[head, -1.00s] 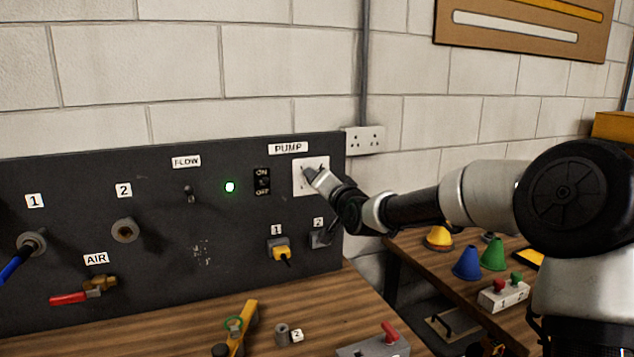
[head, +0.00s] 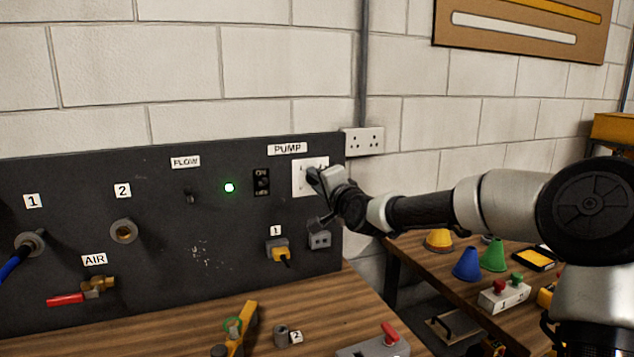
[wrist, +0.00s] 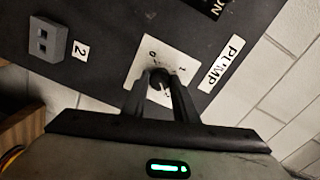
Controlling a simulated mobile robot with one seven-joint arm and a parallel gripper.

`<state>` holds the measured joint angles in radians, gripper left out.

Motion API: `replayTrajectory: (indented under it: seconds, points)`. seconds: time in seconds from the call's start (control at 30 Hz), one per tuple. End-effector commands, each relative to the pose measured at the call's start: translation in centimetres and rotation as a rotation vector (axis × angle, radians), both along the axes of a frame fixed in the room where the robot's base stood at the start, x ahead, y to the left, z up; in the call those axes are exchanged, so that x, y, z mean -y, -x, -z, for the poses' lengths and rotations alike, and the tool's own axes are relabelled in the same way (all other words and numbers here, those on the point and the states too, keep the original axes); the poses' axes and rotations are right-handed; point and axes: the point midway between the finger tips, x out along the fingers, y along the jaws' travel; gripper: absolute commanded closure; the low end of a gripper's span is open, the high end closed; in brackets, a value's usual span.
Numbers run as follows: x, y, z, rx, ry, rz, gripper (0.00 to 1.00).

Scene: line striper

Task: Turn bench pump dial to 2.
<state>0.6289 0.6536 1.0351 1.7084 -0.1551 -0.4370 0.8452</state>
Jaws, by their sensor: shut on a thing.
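The pump dial is a dark knob on a white plate (head: 300,181) under the PUMP label (head: 287,149), at the right end of the dark panel. In the wrist view the knob (wrist: 158,84) sits between my fingers, with marks 0 and 1 showing on the plate (wrist: 180,60) above it. My gripper (wrist: 160,98) is shut on the knob. My gripper also shows at the plate in the head view (head: 314,180), covering part of the dial. The number 2 mark and the knob's exact pointer direction cannot be made out.
An ON/OFF switch (head: 262,183) and a lit green lamp (head: 229,188) are left of the dial. Sockets 1 (head: 277,249) and 2 (head: 319,240) sit below. A wooden bench (head: 330,310) holds tools in front. A white wall outlet (head: 363,141) is to the right.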

Motion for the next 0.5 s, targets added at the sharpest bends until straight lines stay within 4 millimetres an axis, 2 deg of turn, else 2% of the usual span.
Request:
replayTrajectory:
  seconds: [0.27, 0.3, 0.4, 0.5]
  points:
    - [0.00, 0.02, 0.11, -0.002, 0.001, 0.000, 0.96]
    - [0.00, 0.02, 0.11, -0.002, 0.001, 0.000, 0.69]
    - [0.00, 0.02, 0.10, -0.002, 0.001, 0.000, 0.55]
    - [0.00, 0.02, 0.07, -0.001, 0.001, -0.001, 0.55]
